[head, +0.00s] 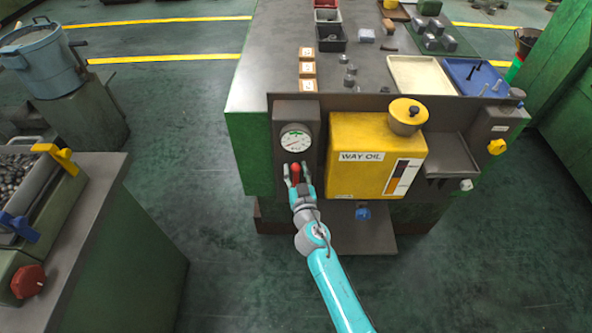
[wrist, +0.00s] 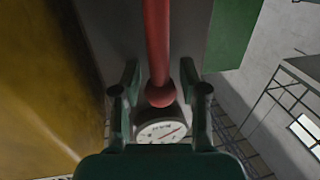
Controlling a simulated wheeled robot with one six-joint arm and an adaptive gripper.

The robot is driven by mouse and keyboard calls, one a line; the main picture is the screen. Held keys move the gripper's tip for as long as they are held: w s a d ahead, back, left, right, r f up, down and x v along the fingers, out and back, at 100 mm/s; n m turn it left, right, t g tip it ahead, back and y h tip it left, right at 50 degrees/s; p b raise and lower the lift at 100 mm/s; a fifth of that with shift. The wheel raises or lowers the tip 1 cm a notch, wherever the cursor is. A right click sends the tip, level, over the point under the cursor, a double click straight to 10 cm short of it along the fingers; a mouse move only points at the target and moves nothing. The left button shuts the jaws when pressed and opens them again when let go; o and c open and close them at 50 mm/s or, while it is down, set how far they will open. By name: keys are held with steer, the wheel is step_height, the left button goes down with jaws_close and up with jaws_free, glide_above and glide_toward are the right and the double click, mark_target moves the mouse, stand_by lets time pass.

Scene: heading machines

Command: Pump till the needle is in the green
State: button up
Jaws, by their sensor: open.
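The round white gauge (head: 295,138) is on the dark panel left of the yellow oil tank. A green zone and a needle show on its face, but the exact needle reading is too small to tell. The gauge also shows in the wrist view (wrist: 161,130). The red pump handle (head: 296,172) is below the gauge; in the wrist view it is a red rod ending in a ball (wrist: 160,95). My gripper (head: 297,175) is open, with its fingers on either side of the red handle. In the wrist view a gap shows between the ball and each finger.
The yellow tank (head: 372,150) labelled WAY OIL stands close to the right of my gripper, with a yellow cap (head: 407,115) on top. A blue knob (head: 362,213) is below it. The workbench (head: 262,75) is behind. Green floor is free to the left.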

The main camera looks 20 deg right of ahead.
steer(key=shift+w, duration=0.1)
jaws_close()
steer(key=shift+a, duration=0.1)
steer(key=shift+w+a+f+n, duration=0.1)
steer(key=shift+w+a+n, duration=0.15)
steer(key=shift+a+n, duration=0.3)
steer(key=shift+w+a+n, duration=0.2)
steer(key=shift+a+n, duration=0.25)
steer(key=shift+a, duration=0.15)
steer(key=w+a+f+n+g+h, duration=0.1)
steer(key=w+a+f+n+g, duration=0.1)
steer(key=a+f+n, duration=0.3)
steer(key=shift+w+a+f+n, duration=0.4)
steer(key=shift+a+n, duration=1.05)
steer(key=shift+n, duration=0.35)
